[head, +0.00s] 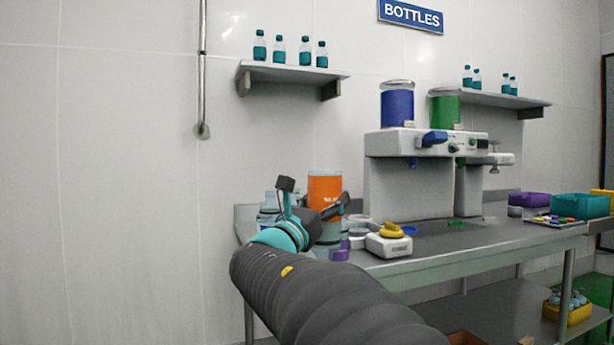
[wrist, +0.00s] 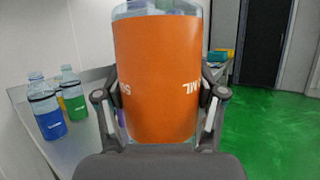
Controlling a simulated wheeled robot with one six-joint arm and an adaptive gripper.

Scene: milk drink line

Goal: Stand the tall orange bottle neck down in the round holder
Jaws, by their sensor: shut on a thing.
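The tall orange bottle (head: 325,188) is held above the left end of the steel counter, roughly upright. No neck shows above its orange band in the head view; a clear part shows below the band. My gripper (head: 325,212) is shut around it. In the wrist view the orange bottle (wrist: 155,75) fills the middle, with a finger of my gripper (wrist: 158,100) on each side; its lower end is hidden. Pale round rings (head: 358,232) lie on the counter just right of the bottle; I cannot tell which is the round holder.
Blue and green bottles (wrist: 47,112) stand on the counter at left in the wrist view. A white box with a yellow top (head: 389,243) sits near the front edge. The dispenser machine (head: 408,185) stands behind.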

